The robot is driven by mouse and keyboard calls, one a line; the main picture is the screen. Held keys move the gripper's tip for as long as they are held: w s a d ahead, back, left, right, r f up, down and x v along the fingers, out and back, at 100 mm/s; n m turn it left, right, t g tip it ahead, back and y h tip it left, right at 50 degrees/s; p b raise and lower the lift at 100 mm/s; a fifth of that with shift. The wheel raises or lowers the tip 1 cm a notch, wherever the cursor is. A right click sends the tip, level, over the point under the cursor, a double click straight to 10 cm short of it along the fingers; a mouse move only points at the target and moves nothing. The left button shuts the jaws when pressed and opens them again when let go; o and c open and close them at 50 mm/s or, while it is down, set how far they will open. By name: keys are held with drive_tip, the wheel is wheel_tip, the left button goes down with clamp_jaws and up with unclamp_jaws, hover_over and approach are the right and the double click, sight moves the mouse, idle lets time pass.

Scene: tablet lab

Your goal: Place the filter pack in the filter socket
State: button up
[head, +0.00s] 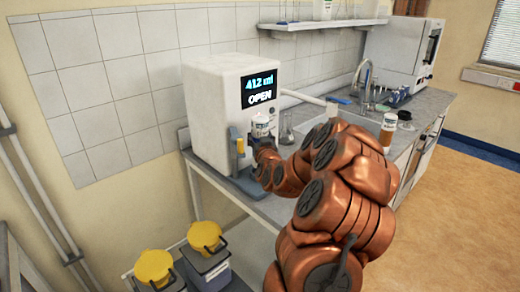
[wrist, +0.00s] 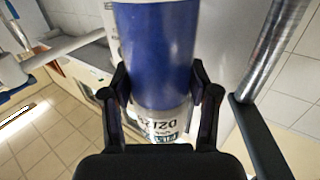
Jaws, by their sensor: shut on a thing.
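My gripper (wrist: 162,105) is shut on the filter pack (wrist: 154,45), a blue cylinder with a white printed label band, upside down in the wrist view. One finger lies on each side of it. In the head view the filter pack (head: 261,124) shows as a small white, labelled cylinder above my gripper (head: 264,143), at the front of a white machine (head: 212,112). The machine's dark screen (head: 259,89) reads OPEN in white under a blue line. I cannot make out the filter socket, or whether the pack touches the machine.
A yellow-topped part (head: 239,146) stands left of the pack on the machine. Glass flasks (head: 286,133), an orange bottle (head: 387,132) and a sink tap (head: 363,78) are along the bench to the right. Two yellow-lidded bins (head: 205,237) (head: 154,267) stand below, in front.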

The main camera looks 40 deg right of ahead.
drive_tip(key=shift+s+a+f+p, duration=0.1)
drive_tip(key=shift+f+p, duration=0.55)
drive_tip(key=shift+f, duration=1.95)
clamp_jaws()
drive_tip(key=o, duration=1.2)
unclamp_jaws()
drive_tip(key=shift+f, duration=0.1)
drive_tip(key=shift+c, duration=0.2)
drive_tip(key=shift+o, duration=2.2)
drive_tip(key=shift+r, duration=0.25)
drive_tip(key=b+v, duration=0.6)
drive_tip(key=b, duration=0.1)
drive_tip(key=shift+f, duration=0.2)
drive_tip(key=b, duration=0.3)
drive_tip(key=shift+s+b, duration=0.2)
drive_tip(key=shift+b, duration=0.1)
